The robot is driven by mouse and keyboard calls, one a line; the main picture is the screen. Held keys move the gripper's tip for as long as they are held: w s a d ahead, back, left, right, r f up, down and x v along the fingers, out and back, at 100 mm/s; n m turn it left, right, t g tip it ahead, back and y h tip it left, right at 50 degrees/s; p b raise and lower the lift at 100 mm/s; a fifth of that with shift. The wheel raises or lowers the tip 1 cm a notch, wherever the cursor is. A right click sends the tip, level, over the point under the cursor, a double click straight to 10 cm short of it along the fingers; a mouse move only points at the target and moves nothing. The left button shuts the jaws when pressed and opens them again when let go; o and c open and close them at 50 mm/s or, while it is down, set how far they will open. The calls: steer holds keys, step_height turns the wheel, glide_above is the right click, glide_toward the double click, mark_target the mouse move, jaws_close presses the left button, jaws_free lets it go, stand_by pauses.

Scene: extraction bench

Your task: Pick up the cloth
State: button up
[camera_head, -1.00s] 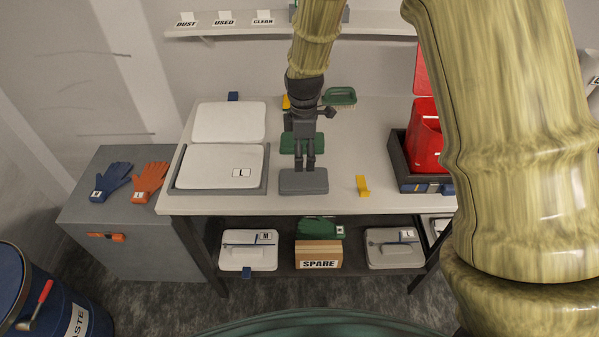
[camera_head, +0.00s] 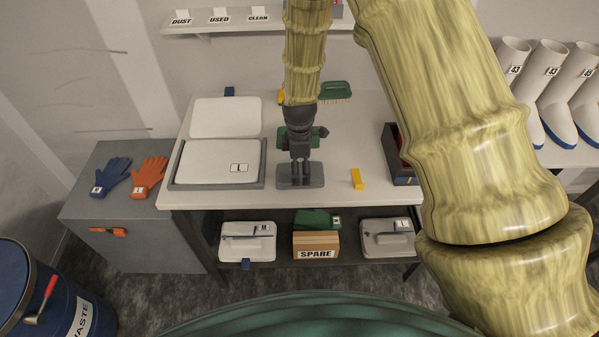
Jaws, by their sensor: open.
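My gripper (camera_head: 300,180) hangs pointing down over the bench, its two fingers slightly apart. The fingers overlap a flat grey pad-like piece (camera_head: 317,176) on the bench top; whether they touch it is hard to tell. A green piece (camera_head: 320,133) lies behind my gripper, partly hidden by it. Neither piece is clearly recognisable as the cloth.
A white case (camera_head: 215,163) marked L is left on the bench (camera_head: 362,137). A yellow piece (camera_head: 357,178) is right, a green brush (camera_head: 336,90) behind. Gloves (camera_head: 148,175) lie on the grey cabinet (camera_head: 85,205). My arm covers the right side.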

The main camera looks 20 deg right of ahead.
steer(key=shift+f+p, duration=0.35)
steer(key=shift+f, duration=0.9)
steer(key=shift+s, duration=0.1)
steer(key=c, duration=1.1)
